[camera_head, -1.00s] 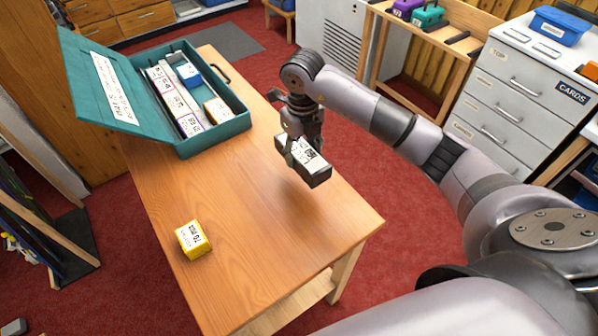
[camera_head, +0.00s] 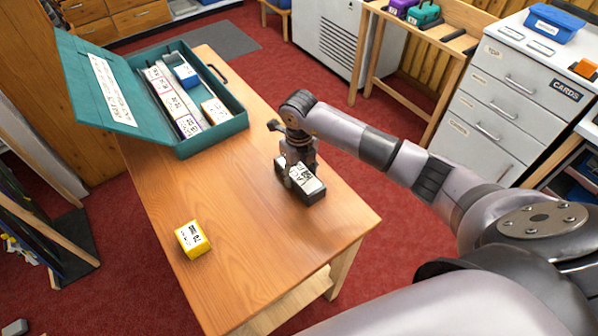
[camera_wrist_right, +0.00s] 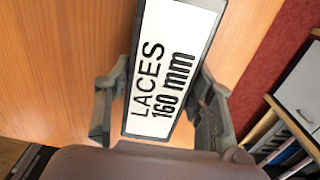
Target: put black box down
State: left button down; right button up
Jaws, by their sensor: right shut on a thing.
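The black box (camera_head: 308,188) has a white label on top and sits at the right side of the wooden table (camera_head: 240,230), seemingly on its surface. The fingers also show in the right wrist view (camera_wrist_right: 160,105), closed on the box's long sides. The box's underside is hidden. My left gripper is not in view.
An open teal case (camera_head: 215,137) with labelled boxes stands at the table's far end. A yellow box (camera_head: 192,239) sits at the near left. The table between them is clear. A white drawer cabinet (camera_head: 510,95) stands at the right.

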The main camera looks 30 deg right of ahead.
aim_at(299, 172)
jog(key=o, duration=1.3)
jog(key=shift+r, duration=0.1)
notch_tip(299, 172, up, 12)
jog(key=shift+b, duration=1.25)
